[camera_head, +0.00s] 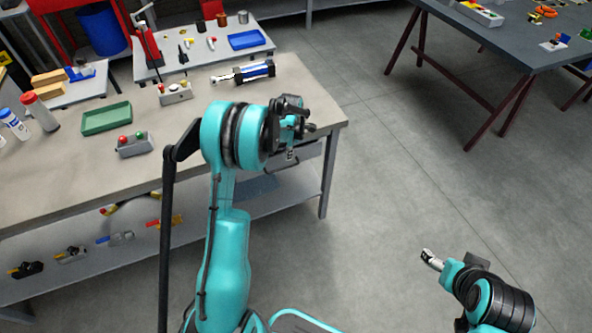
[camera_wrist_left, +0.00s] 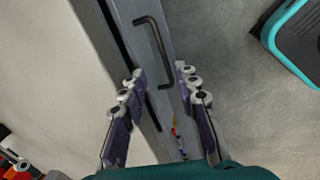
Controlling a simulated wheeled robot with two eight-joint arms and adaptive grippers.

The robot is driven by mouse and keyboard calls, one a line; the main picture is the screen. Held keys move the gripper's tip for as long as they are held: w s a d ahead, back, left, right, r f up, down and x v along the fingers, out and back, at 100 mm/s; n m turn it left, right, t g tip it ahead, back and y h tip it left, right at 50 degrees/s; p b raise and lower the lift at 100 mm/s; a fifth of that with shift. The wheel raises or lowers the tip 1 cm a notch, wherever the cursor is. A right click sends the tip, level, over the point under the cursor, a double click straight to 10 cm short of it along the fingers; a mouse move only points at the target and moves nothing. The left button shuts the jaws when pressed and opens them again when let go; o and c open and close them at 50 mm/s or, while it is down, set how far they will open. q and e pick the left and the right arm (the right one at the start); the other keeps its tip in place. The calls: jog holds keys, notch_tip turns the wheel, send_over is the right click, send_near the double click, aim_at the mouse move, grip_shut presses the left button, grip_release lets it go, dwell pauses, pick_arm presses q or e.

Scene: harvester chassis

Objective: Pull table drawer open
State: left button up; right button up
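The table drawer (camera_head: 297,151) sits under the right end of the workbench, largely hidden behind my left arm in the head view. In the left wrist view its grey front (camera_wrist_left: 132,12) carries a black bar handle (camera_wrist_left: 158,50). My left gripper (camera_wrist_left: 160,78) is open, with its two fingers apart and the handle ahead of and between the fingertips. I see no grip on the handle. In the head view the left gripper (camera_head: 290,150) is at the bench's front edge by the drawer. My right gripper (camera_head: 431,259) is low at right, away from the bench; its finger opening is unclear.
The workbench top (camera_head: 240,115) holds a green tray (camera_head: 106,118), a button box (camera_head: 134,144), bottles and a cylinder part (camera_head: 245,72). A lower shelf (camera_head: 130,246) bears several tools. Another table (camera_head: 500,40) stands at the back right. The floor between is clear.

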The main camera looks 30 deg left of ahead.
aim_at(286, 167)
pick_arm(q)
jog(key=shift+n, duration=0.5)
jog(key=f+b, duration=0.1)
jog(key=f, duration=0.2)
jog(key=w+f, duration=0.1)
jog(key=f, duration=0.2)
jog(key=a+f+b, duration=0.1)
jog(key=f, duration=0.3)
jog(key=shift+w+a+f+b, duration=0.1)
jog(key=shift+w+b, duration=0.15)
jog(key=shift+b, duration=0.05)
pick_arm(e)
jog(key=f, duration=0.2)
jog(key=shift+s+d+f, duration=0.25)
jog(key=shift+f, duration=0.1)
pick_arm(q)
jog(key=shift+c, duration=0.4)
grip_shut()
